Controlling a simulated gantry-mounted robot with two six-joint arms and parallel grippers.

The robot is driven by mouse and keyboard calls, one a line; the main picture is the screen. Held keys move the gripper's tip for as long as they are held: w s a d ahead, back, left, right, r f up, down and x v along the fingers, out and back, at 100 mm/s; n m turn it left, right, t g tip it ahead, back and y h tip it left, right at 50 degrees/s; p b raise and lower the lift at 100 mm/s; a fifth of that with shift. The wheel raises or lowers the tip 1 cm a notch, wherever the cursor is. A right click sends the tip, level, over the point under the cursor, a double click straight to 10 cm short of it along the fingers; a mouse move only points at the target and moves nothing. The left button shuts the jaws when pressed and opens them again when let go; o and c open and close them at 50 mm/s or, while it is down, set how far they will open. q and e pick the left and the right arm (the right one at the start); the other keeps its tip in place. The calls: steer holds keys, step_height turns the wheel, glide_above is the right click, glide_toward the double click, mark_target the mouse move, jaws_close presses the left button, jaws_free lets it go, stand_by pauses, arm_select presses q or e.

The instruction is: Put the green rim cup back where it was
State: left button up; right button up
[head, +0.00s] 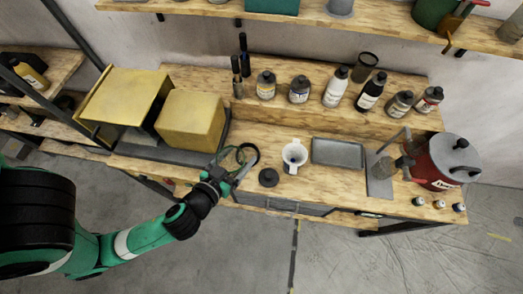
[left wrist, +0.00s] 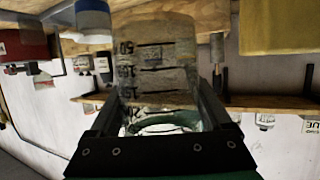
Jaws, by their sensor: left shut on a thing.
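The green rim cup is a clear measuring cup with dark volume marks. It fills the middle of the left wrist view (left wrist: 155,72), with its greenish rim low in that picture, between the fingers. Whether the cup touches the bench is unclear. My right gripper is not in view.
On the wooden bench are a white cup (head: 294,155), a black lid (head: 268,178), a grey tray (head: 338,153) and a red canister (head: 447,162). A yellow box (head: 191,119) stands behind the gripper on the left. Several bottles (head: 336,87) line the raised back shelf.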

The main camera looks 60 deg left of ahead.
arm_select(q)
steer(key=shift+d+f+m+h+b, duration=0.15)
steer(key=shift+d+f+b, duration=0.1)
steer(key=shift+f, duration=0.35)
steer(key=shift+d+f+m+h+b, duration=0.15)
steer(key=shift+d+f, duration=0.05)
steer(key=shift+f, duration=0.4)
steer(key=shift+d+f, duration=0.1)
steer(key=shift+f, duration=0.15)
steer(key=shift+d, duration=0.1)
steer(key=shift+w+a, duration=0.15)
steer(key=shift+a, duration=0.1)
steer(key=w+a+f, duration=0.2)
steer(key=a+f, duration=0.1)
steer(key=w+a+f, duration=0.3)
steer(key=a, duration=0.1)
steer(key=w+a+f, duration=0.2)
steer(key=a+f, duration=0.1)
steer(key=shift+w+a+f+p, duration=0.1)
steer(key=shift+w+a+p, duration=0.15)
steer(key=shift+w+p, duration=0.15)
steer(key=shift+w+a+f+b, duration=0.15)
steer(key=shift+f+b, duration=0.6)
steer(key=shift+f, duration=1.05)
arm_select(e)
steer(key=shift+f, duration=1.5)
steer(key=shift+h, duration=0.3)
